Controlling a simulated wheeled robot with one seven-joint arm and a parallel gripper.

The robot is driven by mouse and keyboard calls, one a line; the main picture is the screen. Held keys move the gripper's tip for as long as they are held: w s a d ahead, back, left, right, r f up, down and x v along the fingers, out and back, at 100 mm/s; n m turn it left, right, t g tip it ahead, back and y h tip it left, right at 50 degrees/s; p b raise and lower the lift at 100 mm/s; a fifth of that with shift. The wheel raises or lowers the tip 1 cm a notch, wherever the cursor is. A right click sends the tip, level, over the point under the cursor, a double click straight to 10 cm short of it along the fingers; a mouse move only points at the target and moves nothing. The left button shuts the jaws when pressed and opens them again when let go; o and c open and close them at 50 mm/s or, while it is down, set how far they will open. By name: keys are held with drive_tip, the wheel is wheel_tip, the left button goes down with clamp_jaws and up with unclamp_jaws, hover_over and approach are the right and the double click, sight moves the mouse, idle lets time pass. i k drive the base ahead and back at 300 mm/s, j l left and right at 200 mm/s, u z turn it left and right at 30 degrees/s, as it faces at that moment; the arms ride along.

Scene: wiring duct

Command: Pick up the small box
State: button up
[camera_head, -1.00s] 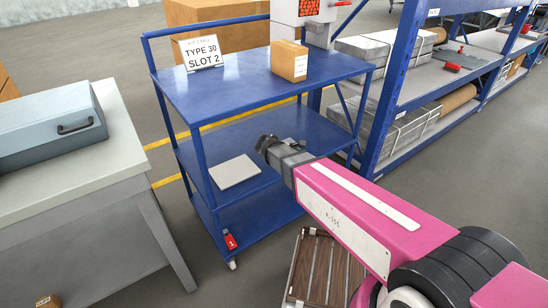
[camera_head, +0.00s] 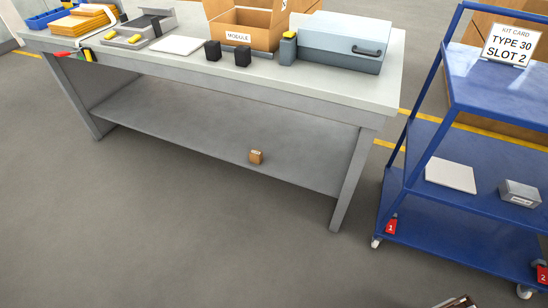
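A small brown cardboard box (camera_head: 256,157) sits on the lower shelf (camera_head: 190,135) of the grey workbench, near the shelf's front edge and right of its middle. It has a small light label too small to read. A small grey box (camera_head: 519,194) with a white label also stands on the middle shelf of the blue cart at the right.
The bench top (camera_head: 385,92) holds a blue-grey case (camera_head: 340,45), an open cardboard box marked MODULE (camera_head: 240,30) and two black blocks. The blue cart (camera_head: 450,215) carries a white panel (camera_head: 450,176) and a kit card (camera_head: 511,44). The floor before the bench is clear.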

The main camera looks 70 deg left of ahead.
sight(256, 156)
drive_tip(key=i+j+u, duration=0.45)
drive_tip(key=k+u, duration=0.1)
drive_tip(key=u, duration=2.85)
